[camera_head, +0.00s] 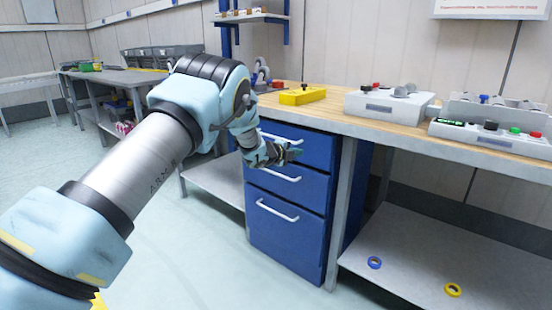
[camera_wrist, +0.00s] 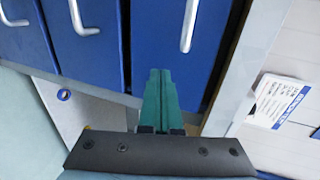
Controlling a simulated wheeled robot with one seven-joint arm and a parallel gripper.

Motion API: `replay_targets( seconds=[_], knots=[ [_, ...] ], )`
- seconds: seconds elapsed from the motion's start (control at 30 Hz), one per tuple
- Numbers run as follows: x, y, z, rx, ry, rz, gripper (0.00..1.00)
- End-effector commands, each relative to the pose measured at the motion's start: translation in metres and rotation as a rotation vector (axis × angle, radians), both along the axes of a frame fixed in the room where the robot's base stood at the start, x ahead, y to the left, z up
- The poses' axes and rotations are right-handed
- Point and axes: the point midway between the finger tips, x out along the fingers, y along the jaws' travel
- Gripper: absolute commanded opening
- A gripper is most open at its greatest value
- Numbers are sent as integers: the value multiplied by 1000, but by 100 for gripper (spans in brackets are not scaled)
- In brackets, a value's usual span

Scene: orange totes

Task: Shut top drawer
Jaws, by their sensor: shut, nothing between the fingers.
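The blue drawer unit (camera_head: 285,235) stands under the workbench and has three drawers with pale bar handles. The top drawer (camera_head: 315,148) is the uppermost one, with its handle (camera_head: 281,137) partly behind my gripper. In the wrist view the drawers are turned sideways, and the top drawer (camera_wrist: 160,35) is the rightmost, with its handle (camera_wrist: 188,25) upper right of my fingertips. Its front looks close to flush with the others; a small gap is hard to judge. My gripper (camera_head: 296,151) is shut and empty, its green fingers (camera_wrist: 160,72) in front of the top drawer. Contact cannot be told.
The wooden bench top (camera_head: 340,118) runs above the drawers, with a yellow box (camera_head: 302,96) and grey control boxes (camera_head: 388,103) on it. A bench leg (camera_head: 341,205) stands right of the unit. A low shelf (camera_head: 420,265) holds blue and yellow rings. Floor ahead is clear.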

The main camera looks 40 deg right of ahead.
Motion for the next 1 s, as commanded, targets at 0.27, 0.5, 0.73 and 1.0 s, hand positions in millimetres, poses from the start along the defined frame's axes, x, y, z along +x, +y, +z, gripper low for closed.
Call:
replay_targets(
  seconds=[0.27, 0.5, 0.73, 1.0],
  knots=[
    [-5, 28, 10, 0, -1, 1, 0],
    [-11, 65, 21, 0, -1, 3, 0],
    [-17, 86, 28, 0, -1, 1, 0],
    [-17, 90, 29, 0, 0, 1, 0]
  ],
)
